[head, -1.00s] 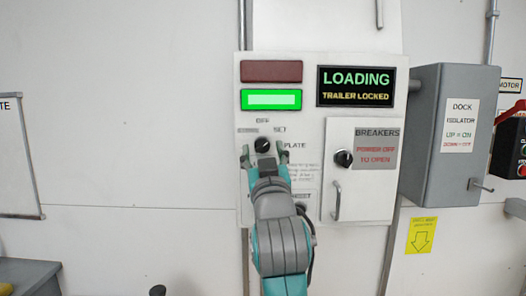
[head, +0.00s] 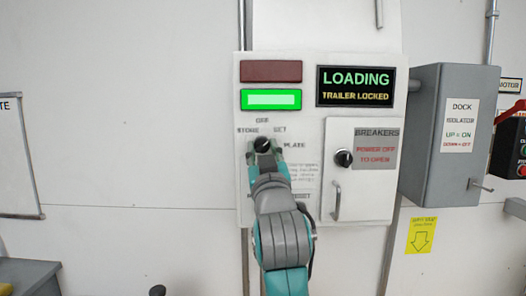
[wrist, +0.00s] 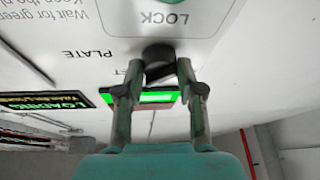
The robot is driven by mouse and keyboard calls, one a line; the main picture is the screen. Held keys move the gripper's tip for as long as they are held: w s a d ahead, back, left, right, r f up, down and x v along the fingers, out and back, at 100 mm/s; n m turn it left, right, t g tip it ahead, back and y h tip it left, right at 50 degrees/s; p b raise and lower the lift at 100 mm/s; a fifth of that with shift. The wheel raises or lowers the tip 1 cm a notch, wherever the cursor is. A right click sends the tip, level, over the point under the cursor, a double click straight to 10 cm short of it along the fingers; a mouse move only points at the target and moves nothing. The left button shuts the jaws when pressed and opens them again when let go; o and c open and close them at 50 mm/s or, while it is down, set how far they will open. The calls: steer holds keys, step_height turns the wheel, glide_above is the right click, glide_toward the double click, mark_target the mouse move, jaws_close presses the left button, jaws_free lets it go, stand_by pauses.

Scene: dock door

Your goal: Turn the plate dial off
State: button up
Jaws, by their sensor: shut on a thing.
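The plate dial (head: 263,144) is a round black knob on the white control panel (head: 310,118). Small labels around it include OFF above, SET at upper right and PLATE to the right. My gripper (head: 263,150) reaches up from below, with its fingers at the dial's two sides. In the wrist view my gripper (wrist: 157,72) is shut on the black dial (wrist: 158,54), one finger on each side. The dial's pointer is too small and covered to read.
A green lamp (head: 271,100) is lit below a dark red one (head: 271,71). A screen (head: 356,87) reads LOADING, TRAILER LOCKED. The breaker door (head: 362,190) with its own knob is to the right. A grey isolator box (head: 440,130) juts out farther right.

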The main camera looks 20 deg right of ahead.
steer(key=shift+n, duration=0.3)
steer(key=n+y, duration=0.1)
steer(key=n, duration=0.2)
steer(key=n+y, duration=0.2)
steer(key=n, duration=0.1)
steer(key=shift+d+r+g, duration=0.15)
steer(key=shift+g, duration=0.15)
steer(key=n+g+y, duration=0.1)
steer(key=n+y, duration=0.1)
steer(key=n, duration=0.3)
steer(key=shift+r, duration=0.1)
steer(key=shift+n, duration=0.5)
steer(key=o, duration=1.2)
steer(key=shift+c, duration=0.2)
